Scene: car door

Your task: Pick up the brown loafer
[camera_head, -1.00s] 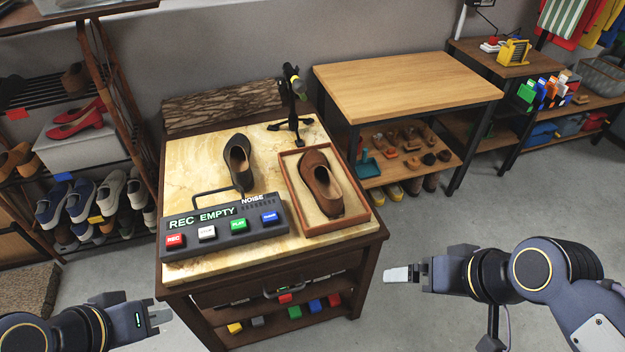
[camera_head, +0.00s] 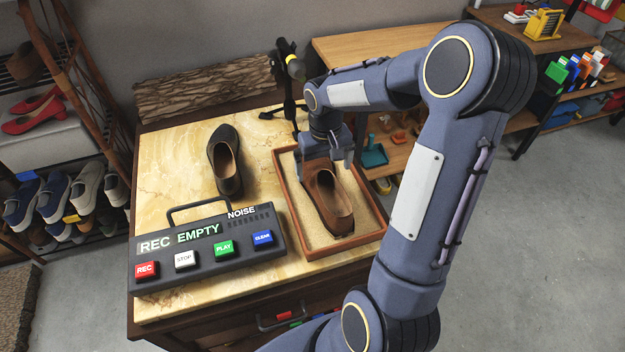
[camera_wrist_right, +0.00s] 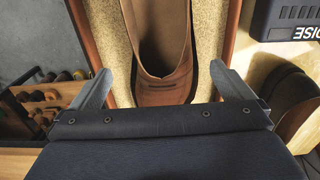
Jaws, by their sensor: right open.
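The brown loafer (camera_head: 328,198) lies in a shallow wooden tray (camera_head: 306,253) with a sandy lining, at the right of the marble-topped table. My right gripper (camera_head: 325,157) is over the loafer's far, toe end, pointing down and open. In the right wrist view the loafer (camera_wrist_right: 165,75) lies between the two spread fingers of the right gripper (camera_wrist_right: 163,88), with a gap on each side. Part of the toe is hidden by the gripper. My left gripper is out of view.
A dark shoe (camera_head: 225,160) stands on the table left of the tray. A recorder box (camera_head: 205,245) with coloured buttons lies in front. A black stand (camera_head: 287,85) rises behind the tray. A wooden bench (camera_head: 370,45) stands at the back right.

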